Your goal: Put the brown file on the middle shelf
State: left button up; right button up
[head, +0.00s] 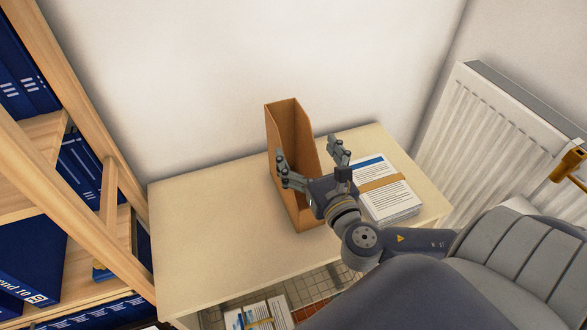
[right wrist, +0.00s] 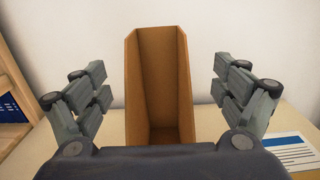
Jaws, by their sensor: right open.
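The brown file (head: 291,125) stands upright on a pale wooden table against the wall. In the right wrist view the brown file (right wrist: 158,80) is centred, its open side facing me, and it looks empty. My right gripper (head: 309,158) is open, its fingers spread to either side of the file, with visible gaps in the right wrist view (right wrist: 160,88). A wooden shelf unit (head: 80,170) stands at the left and holds blue binders. Its middle shelf cannot be told for sure from this angle. My left gripper is not in view.
A stack of papers with a brown band (head: 388,190) lies right of the file on the table (head: 215,215). The table's left half is clear. A white radiator (head: 500,130) is at the right. More banded papers (head: 258,314) lie below the table's front edge.

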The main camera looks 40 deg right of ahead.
jog(key=p+x, duration=0.1)
jog(key=x, duration=0.6)
jog(key=shift+a+p, duration=0.25)
jog(key=shift+p, duration=0.15)
jog(key=shift+c, duration=0.6)
jog(key=shift+r, duration=0.1)
jog(key=c, duration=1.7)
